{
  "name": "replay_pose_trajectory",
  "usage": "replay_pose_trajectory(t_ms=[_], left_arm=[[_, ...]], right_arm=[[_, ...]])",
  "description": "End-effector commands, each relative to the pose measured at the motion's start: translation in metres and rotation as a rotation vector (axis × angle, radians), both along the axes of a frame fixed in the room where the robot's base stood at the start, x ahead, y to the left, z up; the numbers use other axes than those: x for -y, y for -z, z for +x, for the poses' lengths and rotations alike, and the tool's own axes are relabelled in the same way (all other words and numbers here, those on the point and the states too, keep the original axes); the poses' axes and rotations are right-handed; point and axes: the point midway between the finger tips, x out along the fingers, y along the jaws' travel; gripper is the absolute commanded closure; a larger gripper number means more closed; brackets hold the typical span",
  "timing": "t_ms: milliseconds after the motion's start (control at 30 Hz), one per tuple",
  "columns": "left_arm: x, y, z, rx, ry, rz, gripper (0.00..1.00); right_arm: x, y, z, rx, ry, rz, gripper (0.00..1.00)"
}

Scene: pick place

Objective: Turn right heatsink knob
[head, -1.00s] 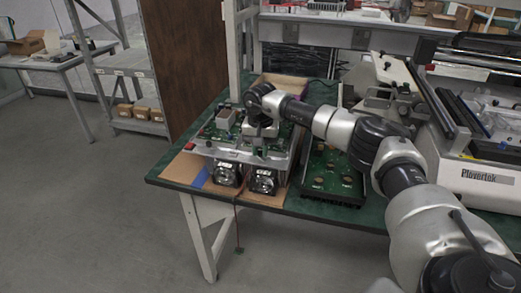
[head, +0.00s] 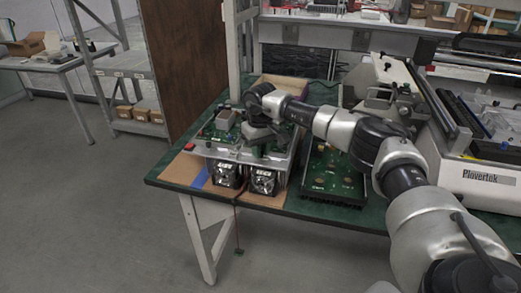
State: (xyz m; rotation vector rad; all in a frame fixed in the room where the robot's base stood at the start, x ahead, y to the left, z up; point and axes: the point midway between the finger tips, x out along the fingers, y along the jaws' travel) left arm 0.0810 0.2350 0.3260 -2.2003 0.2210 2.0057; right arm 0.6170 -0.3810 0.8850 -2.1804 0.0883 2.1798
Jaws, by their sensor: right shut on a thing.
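A test fixture (head: 222,151) with a green board on top and two black fans at its front stands on the green bench (head: 170,181). A grey heatsink block (head: 226,117) stands on the left part of the board. My right gripper (head: 262,145) reaches in from the right and points down over the right part of the board. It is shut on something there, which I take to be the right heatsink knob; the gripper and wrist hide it. My left gripper is not in view.
A dark tray with a green board (head: 325,180) lies just right of the fixture. A large white Plovertek machine (head: 485,178) stands at the right. A cardboard sheet (head: 182,170) lies at the bench's left end. Open floor lies to the left.

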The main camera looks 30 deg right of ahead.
Motion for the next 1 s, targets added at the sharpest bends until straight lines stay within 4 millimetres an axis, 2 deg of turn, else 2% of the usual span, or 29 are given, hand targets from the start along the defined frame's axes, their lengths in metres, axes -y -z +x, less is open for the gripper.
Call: replay_pose_trajectory(t_ms=[500, 533, 667, 1000], left_arm=[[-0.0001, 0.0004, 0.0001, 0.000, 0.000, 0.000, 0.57], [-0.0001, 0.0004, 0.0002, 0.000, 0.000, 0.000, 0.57], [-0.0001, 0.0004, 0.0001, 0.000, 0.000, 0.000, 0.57], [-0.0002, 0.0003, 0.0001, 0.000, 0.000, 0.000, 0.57]], right_arm=[[-0.0003, 0.0020, -0.0009, -0.005, -0.019, -0.001, 1.00], [-0.0003, 0.0020, -0.0009, -0.005, -0.019, -0.001, 0.78], [-0.0002, 0.0015, -0.0006, -0.003, -0.018, -0.001, 0.58], [-0.0002, -0.0030, 0.0001, 0.000, -0.017, 0.000, 0.56]])
